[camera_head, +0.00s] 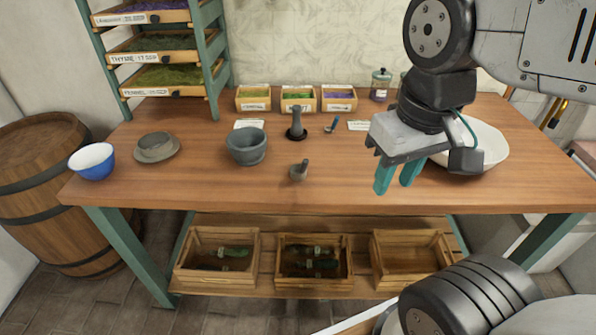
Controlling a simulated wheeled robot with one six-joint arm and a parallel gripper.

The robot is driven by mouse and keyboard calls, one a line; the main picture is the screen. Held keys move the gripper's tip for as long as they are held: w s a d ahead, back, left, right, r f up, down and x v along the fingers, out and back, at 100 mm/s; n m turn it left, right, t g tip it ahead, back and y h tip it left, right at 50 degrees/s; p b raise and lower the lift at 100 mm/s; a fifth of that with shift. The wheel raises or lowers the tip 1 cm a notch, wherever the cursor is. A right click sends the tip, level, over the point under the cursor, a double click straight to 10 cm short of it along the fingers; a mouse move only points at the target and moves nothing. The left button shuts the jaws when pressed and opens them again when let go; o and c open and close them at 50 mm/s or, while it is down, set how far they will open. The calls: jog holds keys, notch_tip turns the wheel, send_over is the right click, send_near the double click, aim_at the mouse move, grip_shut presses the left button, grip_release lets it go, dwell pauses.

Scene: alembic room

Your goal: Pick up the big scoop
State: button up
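A small grey scoop-like object with an upright handle (299,171) stands near the front middle of the wooden table.
On the table (200,190) are a grey mortar (247,147), a pestle-like object on a dark base (296,126), a blue bowl (92,161), a grey bowl on a plate (156,148) and a white basin (483,148). Herb boxes (297,103) line the back.

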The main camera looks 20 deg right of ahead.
jog(key=shift+o, duration=0.4)
jog(key=shift+o, duration=0.5)
jog(key=m+g+y, duration=0.1)
jog(key=m, duration=0.2)
send_over(303, 172)
jog(key=f, duration=1.2)
jog(key=shift+s+d+f, duration=0.25)
jog(key=shift+s+f, duration=0.05)
jog(key=shift+f, duration=0.1)
jog(key=shift+w+m, duration=0.35)
jog(key=shift+m, duration=0.05)
jog(key=f, duration=0.7)
jog(key=shift+a+f, duration=0.25)
grip_shut()
